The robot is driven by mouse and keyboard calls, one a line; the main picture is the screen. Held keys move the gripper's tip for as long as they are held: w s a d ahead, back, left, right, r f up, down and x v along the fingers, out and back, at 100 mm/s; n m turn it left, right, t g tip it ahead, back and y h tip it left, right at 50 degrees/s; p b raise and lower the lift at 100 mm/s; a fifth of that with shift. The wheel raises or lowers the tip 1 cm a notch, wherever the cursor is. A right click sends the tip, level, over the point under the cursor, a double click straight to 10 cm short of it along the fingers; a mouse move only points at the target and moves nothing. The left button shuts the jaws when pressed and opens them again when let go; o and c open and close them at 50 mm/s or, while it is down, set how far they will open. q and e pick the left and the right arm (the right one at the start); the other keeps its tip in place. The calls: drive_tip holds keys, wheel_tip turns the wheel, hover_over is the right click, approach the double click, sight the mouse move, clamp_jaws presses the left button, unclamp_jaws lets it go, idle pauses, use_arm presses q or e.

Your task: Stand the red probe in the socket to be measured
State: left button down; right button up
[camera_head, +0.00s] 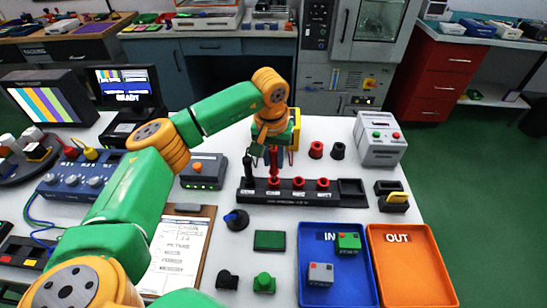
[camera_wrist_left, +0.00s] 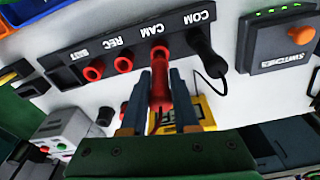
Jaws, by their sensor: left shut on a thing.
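My left gripper (camera_head: 273,147) is shut on the red probe (camera_head: 274,162) and holds it upright over the black socket strip (camera_head: 350,201). In the left wrist view the red probe (camera_wrist_left: 160,88) is between the fingers, its far end at the red socket marked CAM (camera_wrist_left: 159,51). I cannot tell how deep the tip sits. Two other red sockets, REC (camera_wrist_left: 123,64) and one beyond it (camera_wrist_left: 94,71), are empty. The black probe (camera_head: 247,170) stands in the COM socket at the strip's left end. My right gripper is not in view.
A yellow-cased device (camera_wrist_left: 195,108) lies behind the strip. The switcher box (camera_head: 204,171) is left of it, a grey unit (camera_head: 380,139) at back right. Blue IN tray (camera_head: 312,285) and orange OUT tray (camera_head: 405,265) are in front. A clipboard (camera_head: 205,225) lies front left.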

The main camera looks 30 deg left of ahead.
sight(274, 171)
use_arm(q)
drive_tip(key=shift+f+b, duration=1.05)
drive_tip(key=shift+f, duration=0.55)
drive_tip(key=c, duration=0.6)
unclamp_jaws()
drive_tip(key=shift+r, duration=0.1)
drive_tip(key=r, duration=0.4)
drive_tip(key=r+b, duration=0.1)
drive_tip(key=r, duration=0.1)
drive_tip(key=shift+s+d, duration=0.15)
drive_tip(key=shift+s, duration=0.2)
drive_tip(key=shift+s+r, duration=0.1)
drive_tip(key=shift+r, duration=0.35)
